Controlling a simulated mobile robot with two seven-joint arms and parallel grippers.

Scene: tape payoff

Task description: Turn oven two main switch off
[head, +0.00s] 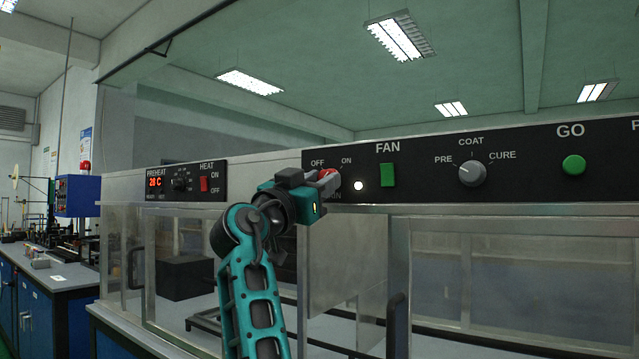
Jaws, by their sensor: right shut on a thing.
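The main switch (328,173) is a red knob on the black panel, under the "OFF" and "ON" marks. My right gripper (326,185) is at the knob and shut on it. Its fingers cover most of the knob and part of the label below, so the knob's pointing direction is hard to read. A small round lamp (358,185) just right of the knob glows white. My left gripper is not in view.
The same black panel (420,190) carries a green FAN switch (388,175), a grey PRE/COAT/CURE dial (472,173) and a green GO button (573,165). Glass-fronted cabinets lie below.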

